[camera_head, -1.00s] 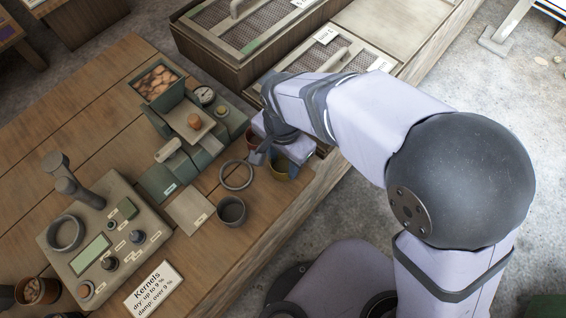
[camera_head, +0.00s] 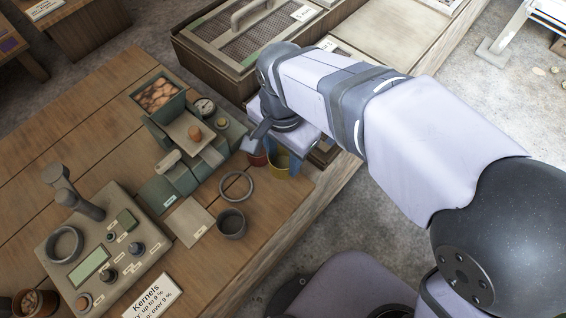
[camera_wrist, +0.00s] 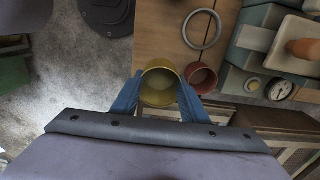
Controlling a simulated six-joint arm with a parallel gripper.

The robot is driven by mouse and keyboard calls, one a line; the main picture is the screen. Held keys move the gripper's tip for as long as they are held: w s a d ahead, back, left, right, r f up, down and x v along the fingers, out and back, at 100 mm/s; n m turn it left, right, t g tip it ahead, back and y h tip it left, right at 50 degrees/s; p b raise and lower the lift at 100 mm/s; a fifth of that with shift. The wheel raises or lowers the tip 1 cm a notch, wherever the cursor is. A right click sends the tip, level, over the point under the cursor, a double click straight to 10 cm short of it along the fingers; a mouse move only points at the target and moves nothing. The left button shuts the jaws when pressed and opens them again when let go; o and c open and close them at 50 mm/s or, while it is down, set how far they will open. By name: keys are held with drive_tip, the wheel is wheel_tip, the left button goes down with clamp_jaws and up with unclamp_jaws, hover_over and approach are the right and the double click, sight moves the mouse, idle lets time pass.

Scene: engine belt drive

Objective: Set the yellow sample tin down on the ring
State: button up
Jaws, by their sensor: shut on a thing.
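The yellow sample tin (camera_wrist: 158,84) is between the two blue fingers of my gripper (camera_wrist: 160,100), which is shut on it. In the head view the tin (camera_head: 279,168) shows below my gripper (camera_head: 283,158), near the table's right edge; its height above the table is hard to tell. The ring (camera_head: 236,186) lies flat and empty on the wooden table, left of and below the tin in the head view. In the wrist view the ring (camera_wrist: 202,29) is above and to the right of the tin.
A red tin (camera_wrist: 201,76) stands close beside the yellow tin and one finger. A grey cup (camera_head: 231,223) stands just below the ring. A green scale-like device (camera_head: 190,150) with a gauge is left of my gripper. Bare wood (camera_head: 275,210) lies right of the ring.

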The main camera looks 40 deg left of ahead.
drive_tip(key=shift+r, duration=0.8)
drive_tip(key=shift+s+r, duration=0.15)
drive_tip(key=s+a+f+n+p, duration=0.2)
drive_tip(key=s+a+n+p, duration=0.3)
drive_tip(key=s+a+n, duration=0.1)
drive_tip(key=shift+s+a+f, duration=0.15)
drive_tip(key=shift+s+a, duration=0.75)
drive_tip(key=shift+s, duration=0.2)
drive_tip(key=shift+f, duration=0.2)
wheel_tip(320, 180, down, 4)
drive_tip(key=b, duration=0.4)
drive_tip(key=shift+r, duration=0.15)
drive_tip(key=shift+f, duration=0.55)
